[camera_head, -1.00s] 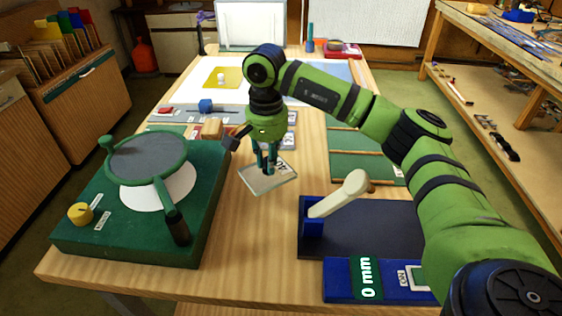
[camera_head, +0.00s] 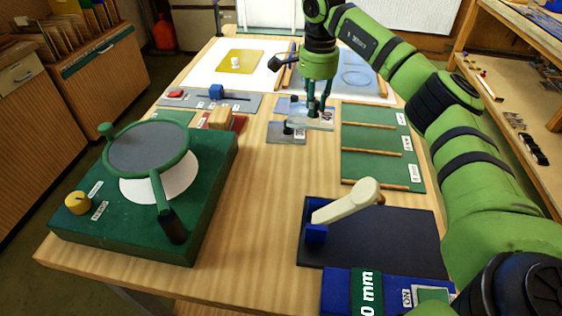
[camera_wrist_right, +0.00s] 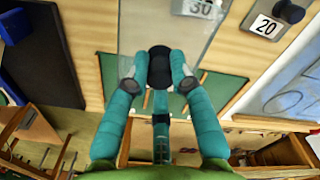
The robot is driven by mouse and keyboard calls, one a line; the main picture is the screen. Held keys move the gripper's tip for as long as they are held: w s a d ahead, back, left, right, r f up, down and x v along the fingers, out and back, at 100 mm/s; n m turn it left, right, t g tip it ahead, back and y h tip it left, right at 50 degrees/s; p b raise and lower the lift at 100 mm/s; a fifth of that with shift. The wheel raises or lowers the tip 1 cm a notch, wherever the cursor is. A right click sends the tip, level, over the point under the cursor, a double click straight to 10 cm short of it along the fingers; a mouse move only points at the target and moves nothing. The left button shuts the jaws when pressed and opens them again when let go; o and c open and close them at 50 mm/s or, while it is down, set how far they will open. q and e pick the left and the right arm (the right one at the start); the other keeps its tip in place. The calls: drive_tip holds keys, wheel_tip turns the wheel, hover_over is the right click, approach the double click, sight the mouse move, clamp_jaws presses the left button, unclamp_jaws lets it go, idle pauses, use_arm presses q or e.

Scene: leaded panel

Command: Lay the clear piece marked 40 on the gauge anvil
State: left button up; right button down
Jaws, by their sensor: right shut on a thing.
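My right gripper (camera_head: 316,112) is shut on the dark knob (camera_wrist_right: 159,66) of a clear pane (camera_head: 305,121). A label at the pane's right end appears to read 40. The pane is over or beside another clear piece marked 30 (camera_head: 285,138); I cannot tell whether it touches the table. The gauge has a dark blue base (camera_head: 385,235), a blue anvil block (camera_head: 316,234) and a cream lever (camera_head: 346,201) above it. Its display (camera_head: 366,292) reads 0 mm. My left gripper is not in view.
A green box with a round grey plate (camera_head: 147,147) stands at the left. A green slotted board (camera_head: 375,165) lies at the right. A piece marked 20 (camera_wrist_right: 266,26) shows in the right wrist view. Bare wood (camera_head: 262,200) lies between the green box and the gauge.

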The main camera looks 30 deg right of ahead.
drive_tip(key=s+a+f+p, duration=0.1)
drive_tip(key=a+f, duration=0.1)
drive_tip(key=a, duration=0.1)
drive_tip(key=a+f+p, duration=0.1)
drive_tip(key=a+f, duration=0.1)
drive_tip(key=a, duration=0.1)
drive_tip(key=s+a+f+p, duration=0.1)
drive_tip(key=a+f, duration=0.1)
drive_tip(key=a, duration=0.2)
drive_tip(key=shift+s+a, duration=0.1)
drive_tip(key=shift+s, duration=0.25)
wheel_tip(320, 180, down, 3)
drive_tip(key=shift+p, duration=0.75)
drive_tip(key=shift+f, duration=0.6)
drive_tip(key=c, duration=1.1)
unclamp_jaws()
